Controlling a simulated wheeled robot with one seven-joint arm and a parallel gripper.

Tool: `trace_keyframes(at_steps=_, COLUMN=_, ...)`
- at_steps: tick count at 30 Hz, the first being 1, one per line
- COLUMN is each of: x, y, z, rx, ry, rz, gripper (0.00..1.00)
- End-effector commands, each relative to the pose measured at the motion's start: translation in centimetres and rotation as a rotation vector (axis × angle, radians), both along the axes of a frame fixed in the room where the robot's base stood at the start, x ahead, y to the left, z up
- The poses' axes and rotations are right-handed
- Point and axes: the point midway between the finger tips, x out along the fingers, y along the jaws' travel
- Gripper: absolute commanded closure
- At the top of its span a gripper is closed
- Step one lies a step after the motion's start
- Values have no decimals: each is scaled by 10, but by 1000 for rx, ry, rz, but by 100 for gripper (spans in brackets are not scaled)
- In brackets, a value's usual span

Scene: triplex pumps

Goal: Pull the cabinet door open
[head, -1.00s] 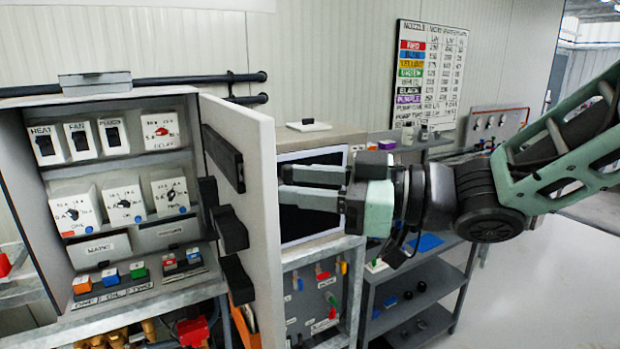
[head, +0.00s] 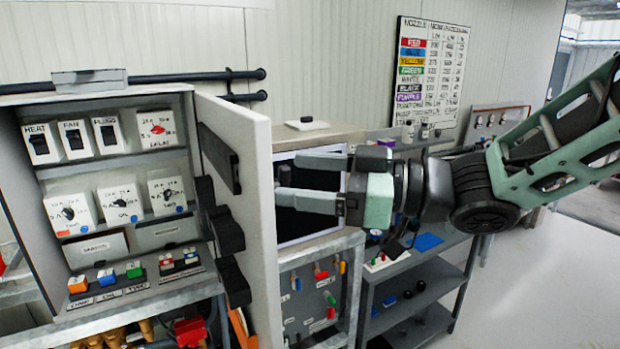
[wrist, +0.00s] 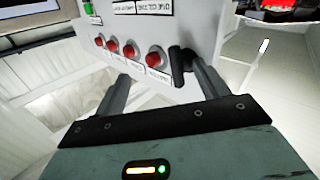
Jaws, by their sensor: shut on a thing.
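The cabinet (head: 110,165) stands at the left of the head view with its inside showing. Its door (head: 262,220) stands far out from the frame, seen nearly edge-on. My gripper (head: 276,184) is at the door's outer side; its two fingers reach left to the door face. In the wrist view, the door's outer face (wrist: 150,25) carries red round buttons and labels. The black door handle (wrist: 178,66) lies between my fingers (wrist: 160,90), close against the right one. My gripper is shut on the handle, though the fingers show well apart. The head view hides the handle.
Inside the cabinet are several switches and dials (head: 120,205). Black blocks (head: 222,160) stick out from the door's inner face. A screen (head: 310,190) and a grey shelf unit (head: 410,300) stand behind my gripper. Open floor (head: 540,290) lies to the right.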

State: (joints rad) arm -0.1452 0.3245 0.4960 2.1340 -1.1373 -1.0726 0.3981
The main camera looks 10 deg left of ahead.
Motion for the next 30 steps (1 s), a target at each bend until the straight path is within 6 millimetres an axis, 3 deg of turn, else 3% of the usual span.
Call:
trace_keyframes(at_steps=1, x=9, y=-2, z=-3, rx=-7, ry=1, rz=-24, gripper=45)
trace_keyframes(at_steps=10, x=9, y=-3, z=-3, rx=-7, ry=0, rz=-24, gripper=48)
trace_keyframes(at_steps=14, x=9, y=-14, z=-4, rx=-7, ry=-1, rz=-28, gripper=57)
trace_keyframes(at_steps=30, x=-2, y=-131, z=-4, rx=0, ry=-5, rz=-11, gripper=58)
